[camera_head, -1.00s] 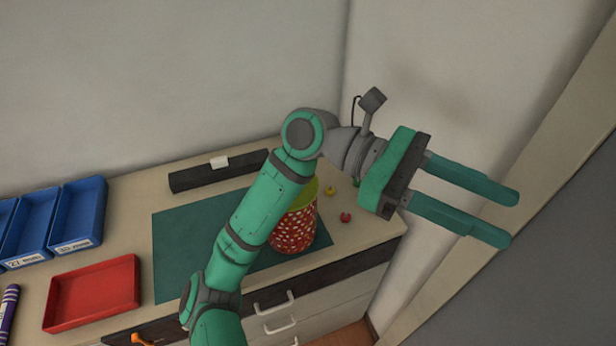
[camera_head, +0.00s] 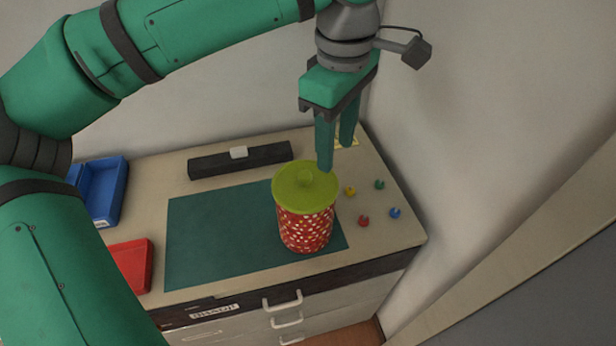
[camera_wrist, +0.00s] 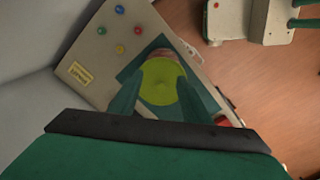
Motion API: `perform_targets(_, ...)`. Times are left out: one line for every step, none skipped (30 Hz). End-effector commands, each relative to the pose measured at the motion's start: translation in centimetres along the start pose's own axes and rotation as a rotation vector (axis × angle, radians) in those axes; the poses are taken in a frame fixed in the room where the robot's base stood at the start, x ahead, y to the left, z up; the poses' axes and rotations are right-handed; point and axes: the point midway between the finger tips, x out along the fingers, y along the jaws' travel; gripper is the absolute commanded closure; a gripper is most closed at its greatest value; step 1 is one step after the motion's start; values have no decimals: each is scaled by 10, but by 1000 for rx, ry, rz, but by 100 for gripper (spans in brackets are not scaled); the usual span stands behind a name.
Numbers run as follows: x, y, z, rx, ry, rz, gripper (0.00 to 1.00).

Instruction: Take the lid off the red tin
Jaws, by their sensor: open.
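The red tin (camera_head: 305,229) with white spots stands upright on the green mat (camera_head: 215,243), near the mat's right end. Its yellow-green lid (camera_head: 303,190) with a small central knob (camera_head: 306,177) sits on top. My gripper (camera_head: 336,157) points down, open and empty, above and a little behind the lid in the head view. In the wrist view the lid (camera_wrist: 162,82) shows between the two fingers of my gripper (camera_wrist: 156,98), with a little of the tin's side (camera_wrist: 165,54) beyond it. I cannot tell the exact height gap.
Small red (camera_head: 363,221), blue (camera_head: 395,213), yellow (camera_head: 350,190) and green (camera_head: 379,184) pieces lie right of the tin. A dark bar (camera_head: 230,162) lies behind the mat. Blue (camera_head: 105,192) and red (camera_head: 132,262) trays stand left. A wall rises close on the right.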

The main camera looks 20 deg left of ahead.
Motion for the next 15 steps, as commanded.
perform_targets(-5,-3,-11,-15,48,-12,57)
perform_targets(-8,-5,-16,-20,71,-18,57)
perform_targets(-11,-7,-22,-25,96,-25,57)
perform_targets(-12,-8,-25,-27,111,-28,57)
perform_targets(-14,-8,-27,-29,122,-32,57)
perform_targets(-15,-9,-30,-30,133,-36,57)
perform_targets(-15,-10,-31,-32,140,-38,57)
perform_targets(-14,-10,-32,-33,144,-40,57)
perform_targets(-12,-10,-33,-33,147,-41,57)
perform_targets(-10,-10,-33,-32,147,-42,57)
perform_targets(-7,-10,-33,-32,147,-42,57)
perform_targets(-3,-10,-34,-31,146,-41,57)
perform_targets(1,-10,-34,-29,146,-41,57)
perform_targets(6,-10,-33,-28,145,-42,57)
perform_targets(12,-10,-33,-26,144,-42,57)
